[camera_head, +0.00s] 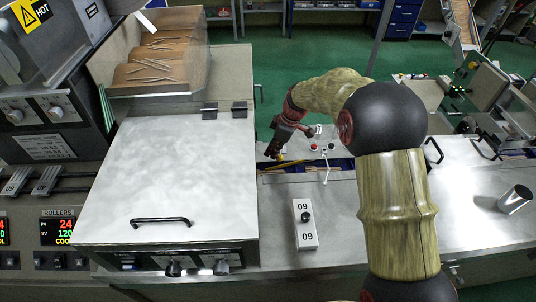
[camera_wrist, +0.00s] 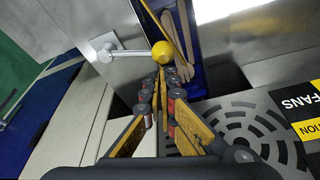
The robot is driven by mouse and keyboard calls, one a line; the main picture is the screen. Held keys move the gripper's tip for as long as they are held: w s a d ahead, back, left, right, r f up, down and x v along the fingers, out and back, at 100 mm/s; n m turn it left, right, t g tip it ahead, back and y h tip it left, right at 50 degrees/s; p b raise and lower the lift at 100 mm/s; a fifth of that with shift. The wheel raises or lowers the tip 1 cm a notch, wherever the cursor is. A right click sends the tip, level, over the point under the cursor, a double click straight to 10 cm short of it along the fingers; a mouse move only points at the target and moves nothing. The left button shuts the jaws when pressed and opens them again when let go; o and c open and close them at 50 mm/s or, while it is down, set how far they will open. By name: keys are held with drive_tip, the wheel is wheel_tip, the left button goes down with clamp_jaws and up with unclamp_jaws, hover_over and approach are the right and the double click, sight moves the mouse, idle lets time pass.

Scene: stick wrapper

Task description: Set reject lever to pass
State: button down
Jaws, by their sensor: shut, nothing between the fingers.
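The reject lever shows in the wrist view as a silver rod with a yellow ball knob (camera_wrist: 162,52) on its right end and a round metal pivot (camera_wrist: 106,47) on its left. My gripper (camera_wrist: 163,76) is shut and empty, its fingertips right at the knob's lower side; I cannot tell whether they touch. In the head view my gripper (camera_head: 273,153) reaches down beside the blue tray past the large steel cover. The lever is too small and hidden there to make out clearly. No pass or reject marking is readable.
A blue tray (camera_wrist: 187,88) holding wooden sticks lies beside the knob. A round slotted vent (camera_wrist: 240,125) and a black-and-yellow label (camera_wrist: 305,110) are at right. The head view shows a counter box marked 09 (camera_head: 305,224), a metal cup (camera_head: 515,199) and a steel cover (camera_head: 170,180).

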drive_tip(key=d+n, duration=0.1)
drive_tip(key=n, duration=0.1)
drive_tip(key=s+d+n+g+b, duration=0.1)
drive_tip(key=shift+d+n, duration=0.1)
drive_tip(key=shift+n, duration=0.3)
drive_tip(key=d+n, duration=0.1)
drive_tip(key=n, duration=0.1)
drive_tip(key=d+n+g, duration=0.1)
drive_tip(key=n, duration=0.1)
drive_tip(key=shift+d, duration=0.35)
drive_tip(key=shift+s, duration=0.25)
drive_tip(key=shift+s+d+b, duration=0.25)
drive_tip(key=shift+s+b, duration=0.05)
drive_tip(key=shift+s, duration=0.3)
drive_tip(key=shift+r, duration=0.1)
